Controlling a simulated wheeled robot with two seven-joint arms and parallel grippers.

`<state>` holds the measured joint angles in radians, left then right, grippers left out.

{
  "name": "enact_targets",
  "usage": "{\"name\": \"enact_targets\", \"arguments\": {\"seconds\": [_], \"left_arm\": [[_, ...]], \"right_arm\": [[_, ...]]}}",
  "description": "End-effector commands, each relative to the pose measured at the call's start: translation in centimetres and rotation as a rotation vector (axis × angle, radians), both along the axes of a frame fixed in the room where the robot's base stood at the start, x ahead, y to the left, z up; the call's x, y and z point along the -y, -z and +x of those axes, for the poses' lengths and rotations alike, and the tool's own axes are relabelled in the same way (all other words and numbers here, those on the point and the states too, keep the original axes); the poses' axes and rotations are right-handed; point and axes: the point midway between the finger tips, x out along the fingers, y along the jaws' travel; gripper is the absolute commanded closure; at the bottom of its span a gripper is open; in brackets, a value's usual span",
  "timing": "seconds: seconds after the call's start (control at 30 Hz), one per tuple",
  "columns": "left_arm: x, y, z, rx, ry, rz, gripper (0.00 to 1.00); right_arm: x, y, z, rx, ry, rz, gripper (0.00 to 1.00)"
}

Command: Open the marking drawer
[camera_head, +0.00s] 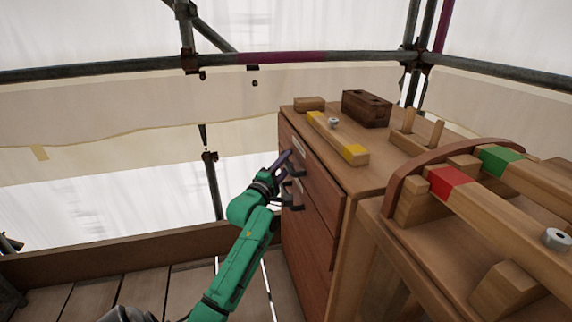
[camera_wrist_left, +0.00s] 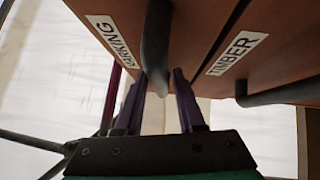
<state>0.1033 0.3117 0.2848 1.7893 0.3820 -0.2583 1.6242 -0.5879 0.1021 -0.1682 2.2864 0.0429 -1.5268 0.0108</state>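The marking drawer (camera_head: 322,178) is the upper reddish-brown drawer of the wooden cabinet (camera_head: 376,178) and looks closed. Its white label (camera_wrist_left: 113,35) shows in the left wrist view. Its dark bar handle (camera_wrist_left: 156,45) stands out from the front, with its end between my left fingertips. My left gripper (camera_head: 283,160) is at the upper drawer's front, and its dark fingers show in the left wrist view (camera_wrist_left: 159,80). The fingers are apart on either side of the handle; whether they touch it is unclear. My right gripper is not in view.
Below is the timber drawer (camera_head: 307,222) with its own handle (camera_wrist_left: 285,93). On the cabinet top lie a yellow-marked beam (camera_head: 335,136) and a dark brown block (camera_head: 367,108). A bench (camera_head: 440,265) with marked beams stands at right. Scaffold poles run behind.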

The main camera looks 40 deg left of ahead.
Motion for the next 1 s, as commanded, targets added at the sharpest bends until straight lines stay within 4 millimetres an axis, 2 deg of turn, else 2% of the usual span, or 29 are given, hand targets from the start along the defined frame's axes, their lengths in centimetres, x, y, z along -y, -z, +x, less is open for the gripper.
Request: {"name": "enact_targets", "arguments": {"seconds": [0.03,0.07,0.1,1.0], "left_arm": [[0.01,0.02,0.0,0.0,0.0,0.0,0.86],[0.01,0.02,-0.02,0.0,0.0,0.0,0.98],[0.02,0.02,-0.01,0.0,0.0,0.0,1.0],[0.05,0.12,-0.02,-0.002,0.0,-0.001,1.0]], "right_arm": [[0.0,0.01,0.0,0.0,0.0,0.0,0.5],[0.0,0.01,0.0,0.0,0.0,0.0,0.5],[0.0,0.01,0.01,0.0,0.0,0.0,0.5],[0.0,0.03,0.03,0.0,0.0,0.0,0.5]]}}
